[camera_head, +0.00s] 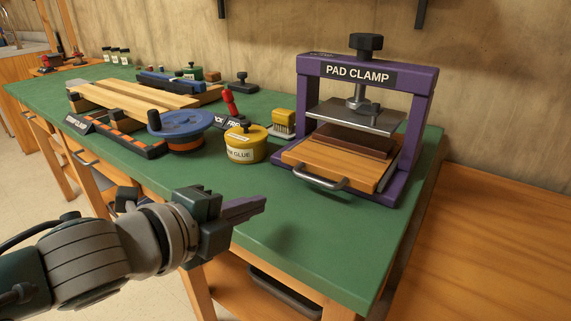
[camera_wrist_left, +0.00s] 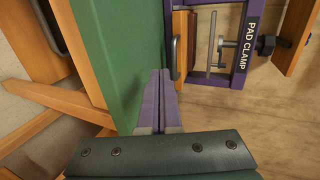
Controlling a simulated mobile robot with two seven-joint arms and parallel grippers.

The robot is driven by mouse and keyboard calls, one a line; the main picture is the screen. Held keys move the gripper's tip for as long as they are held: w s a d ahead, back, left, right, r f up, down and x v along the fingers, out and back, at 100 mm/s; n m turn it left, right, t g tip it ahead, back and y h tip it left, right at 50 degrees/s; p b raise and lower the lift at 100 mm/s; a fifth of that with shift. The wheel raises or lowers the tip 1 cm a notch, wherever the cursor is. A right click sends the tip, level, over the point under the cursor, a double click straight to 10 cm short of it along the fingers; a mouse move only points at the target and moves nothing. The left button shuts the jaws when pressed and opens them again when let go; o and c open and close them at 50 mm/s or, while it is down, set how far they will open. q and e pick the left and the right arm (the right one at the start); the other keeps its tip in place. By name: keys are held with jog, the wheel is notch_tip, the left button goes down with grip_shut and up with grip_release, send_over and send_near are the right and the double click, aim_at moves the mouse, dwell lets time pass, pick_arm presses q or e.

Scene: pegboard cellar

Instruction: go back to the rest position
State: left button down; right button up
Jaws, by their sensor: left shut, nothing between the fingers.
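My left gripper (camera_head: 252,207) comes in from the lower left of the head view. Its purple-grey fingers are shut, with nothing between them, and point right. In the head view it shows in front of the green bench top's near edge, left of and nearer than the pad clamp. In the left wrist view the closed fingers (camera_wrist_left: 160,88) point up the picture, with the green bench top beside them. The purple pad clamp (camera_head: 425,95) stands on the bench, apart from the gripper. My right gripper is in neither view.
The green bench top (camera_head: 300,245) is bare in front of the clamp. A yellow glue tin (camera_head: 245,146), a blue round-topped piece (camera_head: 183,122) and wooden boards (camera_head: 135,97) stand further left. The clamp's wooden drawer (camera_head: 330,168) has a metal handle. A wooden surface (camera_head: 490,240) lies at right.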

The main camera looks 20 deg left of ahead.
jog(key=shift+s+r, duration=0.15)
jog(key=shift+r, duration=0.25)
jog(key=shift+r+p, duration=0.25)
jog(key=shift+p, duration=0.15)
pick_arm(q)
jog(key=s+a+r+n+g+y+p, duration=0.2)
jog(key=s+r+n+g+p, duration=0.3)
jog(key=s+r+n+p, duration=0.7)
jog(key=s+a+r+n+g+y+p, duration=0.2)
jog(key=s+r+n+g+p, duration=0.4)
jog(key=s, duration=0.9)
notch_tip(320, 180, up, 38)
jog(key=n+t+p, duration=0.1)
jog(key=p, duration=3.6)
jog(key=shift+w+n+t+p, duration=0.2)
jog(key=shift+n+t+p, duration=0.2)
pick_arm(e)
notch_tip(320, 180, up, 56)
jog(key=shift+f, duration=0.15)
